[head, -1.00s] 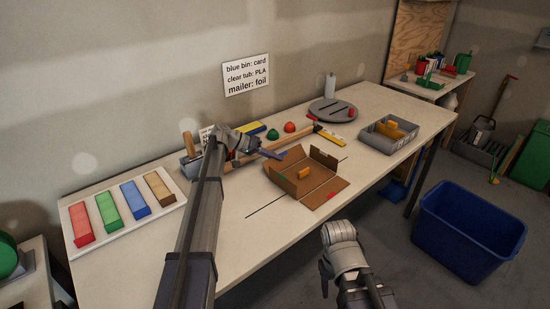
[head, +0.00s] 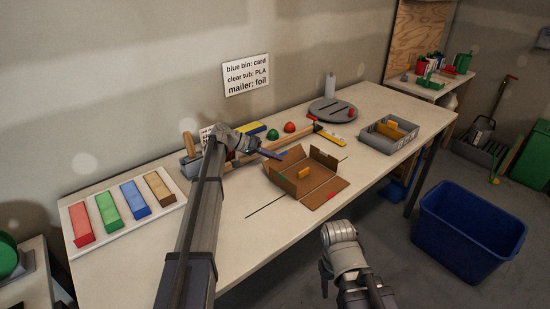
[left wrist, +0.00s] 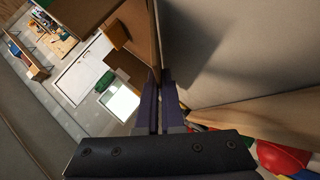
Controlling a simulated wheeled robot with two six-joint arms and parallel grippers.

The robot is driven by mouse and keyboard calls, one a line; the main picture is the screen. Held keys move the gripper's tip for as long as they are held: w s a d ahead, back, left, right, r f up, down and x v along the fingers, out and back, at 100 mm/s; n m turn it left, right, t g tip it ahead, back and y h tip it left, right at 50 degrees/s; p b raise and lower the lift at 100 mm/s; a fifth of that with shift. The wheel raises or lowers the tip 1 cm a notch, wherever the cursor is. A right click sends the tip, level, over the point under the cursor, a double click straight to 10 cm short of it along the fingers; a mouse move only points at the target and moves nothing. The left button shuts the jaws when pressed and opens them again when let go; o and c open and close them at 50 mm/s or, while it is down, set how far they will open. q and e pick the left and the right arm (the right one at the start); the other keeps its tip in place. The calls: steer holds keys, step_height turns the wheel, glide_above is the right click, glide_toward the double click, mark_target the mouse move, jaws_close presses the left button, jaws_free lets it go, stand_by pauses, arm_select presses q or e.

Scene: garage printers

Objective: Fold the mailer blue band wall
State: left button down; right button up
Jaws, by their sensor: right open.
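The mailer (head: 283,183) is an open brown cardboard box on the workbench, with walls standing at different tilts and a small orange piece inside. A red mark shows on its front flap; I cannot make out the blue band apart from my bluish fingers. My left gripper (head: 273,154) reaches in from the left, its fingertips at the mailer's back left corner. In the left wrist view its fingers (left wrist: 160,100) are close together with a narrow gap, and a brown cardboard edge (left wrist: 154,40) meets their tips. My right gripper (head: 325,283) is open and empty in front of the bench.
A grey tray (head: 375,137) with an orange piece stands right of the mailer. A round grey plate (head: 328,108), a yellow-ended level and red and green domes lie behind. A white board (head: 72,222) with coloured blocks is left. A blue bin (head: 465,225) stands on the floor.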

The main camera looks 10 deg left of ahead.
arm_select(q)
steer(key=shift+w+a+f+h+b, duration=0.25)
steer(key=shift+f+b, duration=0.2)
steer(key=shift+b, duration=0.45)
steer(key=shift+n+h, duration=0.25)
steer(key=shift+n, duration=0.05)
steer(key=shift+s+r, duration=0.1)
steer(key=shift+r, duration=0.1)
steer(key=c, duration=1)
jaws_free()
steer(key=shift+c, duration=0.2)
steer(key=p+v, duration=0.3)
steer(key=v, duration=0.4)
steer(key=shift+r, duration=0.15)
steer(key=shift+a, duration=0.2)
